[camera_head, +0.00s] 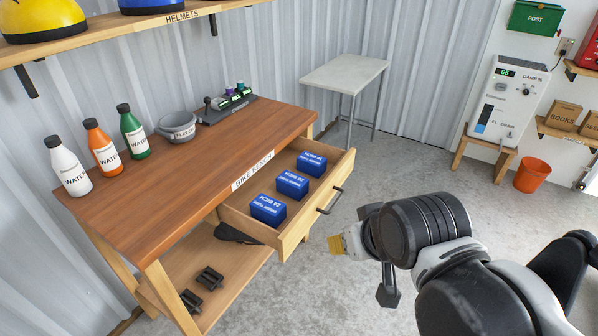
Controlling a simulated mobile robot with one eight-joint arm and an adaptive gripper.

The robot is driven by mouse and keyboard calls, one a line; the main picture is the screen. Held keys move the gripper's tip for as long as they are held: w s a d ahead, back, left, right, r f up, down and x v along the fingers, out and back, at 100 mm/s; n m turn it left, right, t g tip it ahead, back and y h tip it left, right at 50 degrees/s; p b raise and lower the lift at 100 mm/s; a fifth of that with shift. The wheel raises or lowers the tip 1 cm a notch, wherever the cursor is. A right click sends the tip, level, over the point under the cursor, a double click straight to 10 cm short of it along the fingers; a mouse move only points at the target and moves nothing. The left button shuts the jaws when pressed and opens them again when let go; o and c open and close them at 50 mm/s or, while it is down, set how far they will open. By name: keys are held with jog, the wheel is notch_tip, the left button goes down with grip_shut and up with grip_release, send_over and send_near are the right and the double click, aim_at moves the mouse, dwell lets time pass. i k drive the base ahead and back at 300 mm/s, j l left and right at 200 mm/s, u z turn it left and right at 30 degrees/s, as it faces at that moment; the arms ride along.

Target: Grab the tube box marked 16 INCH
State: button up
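Three blue tube boxes sit in a row in the open wooden drawer (337,172) of the bike bench. Their white labels appear upside down. The far box (311,164) seems to read 16 INCH, though the print is small. The middle box (292,185) seems to read 20 INCH and the near box (268,209) 24 INCH. My gripper (345,245) is right of the drawer's near end, in front of it and apart from the boxes. Its yellowish tip shows, but its finger opening is not clear. I see nothing held in it.
The bench top (190,165) holds several bottles, a grey bowl (178,127) and a dark rack (228,106). The drawer front with its handle (329,201) stands between my gripper and the boxes. A grey side table (345,73) stands behind.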

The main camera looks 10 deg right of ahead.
aim_at(309, 163)
jog(key=i+l+u, duration=0.1)
jog(key=l+u, duration=0.4)
jog(key=l, duration=0.3)
jog(key=l+u, duration=0.45)
jog(key=l, duration=0.3)
jog(key=k+l+u, duration=0.15)
jog(key=l+u, duration=0.35)
jog(key=l, duration=0.3)
